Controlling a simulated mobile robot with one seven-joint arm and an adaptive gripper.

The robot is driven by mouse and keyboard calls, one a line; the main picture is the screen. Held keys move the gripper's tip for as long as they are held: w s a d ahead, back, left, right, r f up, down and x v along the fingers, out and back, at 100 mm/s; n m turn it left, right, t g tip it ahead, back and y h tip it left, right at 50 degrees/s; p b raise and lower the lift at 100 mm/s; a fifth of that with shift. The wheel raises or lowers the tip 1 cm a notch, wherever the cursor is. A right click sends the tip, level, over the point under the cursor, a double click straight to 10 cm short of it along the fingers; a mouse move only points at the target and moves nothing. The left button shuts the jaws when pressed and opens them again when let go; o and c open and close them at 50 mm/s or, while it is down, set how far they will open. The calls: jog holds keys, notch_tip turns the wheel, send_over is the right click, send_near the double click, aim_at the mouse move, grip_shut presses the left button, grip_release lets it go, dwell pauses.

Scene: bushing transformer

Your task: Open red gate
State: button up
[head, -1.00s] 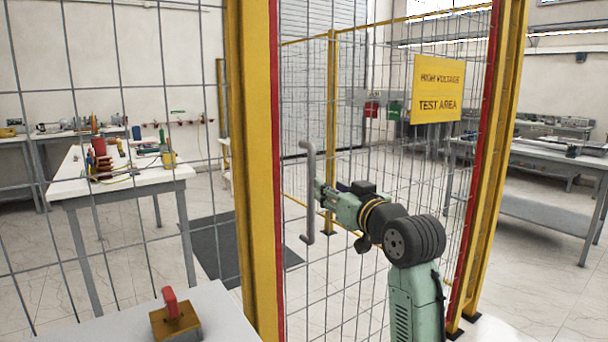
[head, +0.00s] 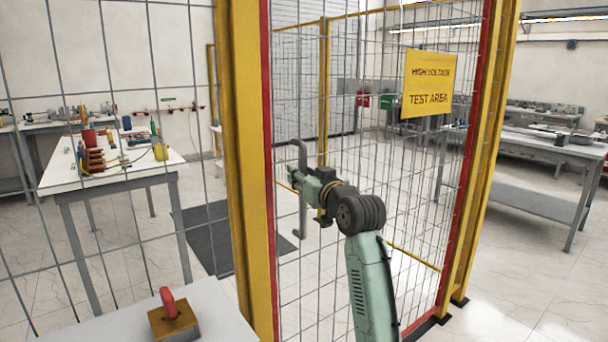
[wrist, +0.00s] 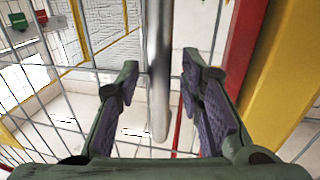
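The red gate (head: 268,190) is a wire-mesh panel with a red frame, set between yellow posts. Its grey vertical handle (head: 302,215) is on the left side of the gate. My gripper (head: 293,180) is at the handle's middle in the head view. In the wrist view my gripper (wrist: 163,85) is open, with one finger on each side of the handle bar (wrist: 159,60). Gaps show between the bar and both fingers. The red gate frame (wrist: 243,45) also shows in the wrist view, to the right of the fingers.
A yellow post (head: 240,150) stands left of the gate, another (head: 490,150) right. A yellow High Voltage sign (head: 428,85) hangs on the mesh. A white table (head: 205,315) with a red-handled block (head: 173,318) is at front left. Open floor lies behind the gate.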

grip_shut()
dwell(0.7)
